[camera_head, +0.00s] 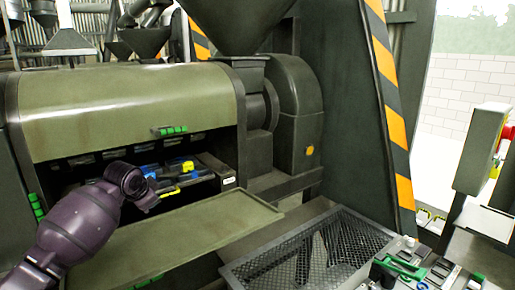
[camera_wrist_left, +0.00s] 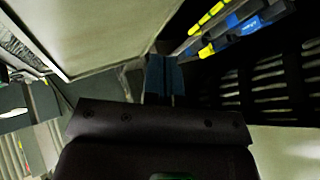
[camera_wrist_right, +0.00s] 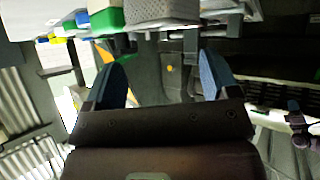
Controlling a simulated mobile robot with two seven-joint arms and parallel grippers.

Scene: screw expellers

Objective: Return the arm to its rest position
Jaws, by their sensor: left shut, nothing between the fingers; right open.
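My left arm (camera_head: 80,225) reaches in from the left in the head view, in front of the open olive machine (camera_head: 130,105). Its gripper end is near the opening, above the lowered flap (camera_head: 200,232); the fingers are hard to make out there. In the left wrist view the left gripper (camera_wrist_left: 164,76) has its blue fingers together with nothing between them. Blue and yellow tools (camera_wrist_left: 240,25) lie just beyond it, apart from the fingers. My right gripper (camera_wrist_right: 160,78) shows in the right wrist view with its fingers wide apart and empty. It is not in the head view.
The flap juts out before the machine. A black mesh grate (camera_head: 310,255) lies to its right, and a bench with a green-handled item (camera_head: 403,266) is at the lower right. A striped post (camera_head: 388,100) and a control box (camera_head: 482,148) stand at the right.

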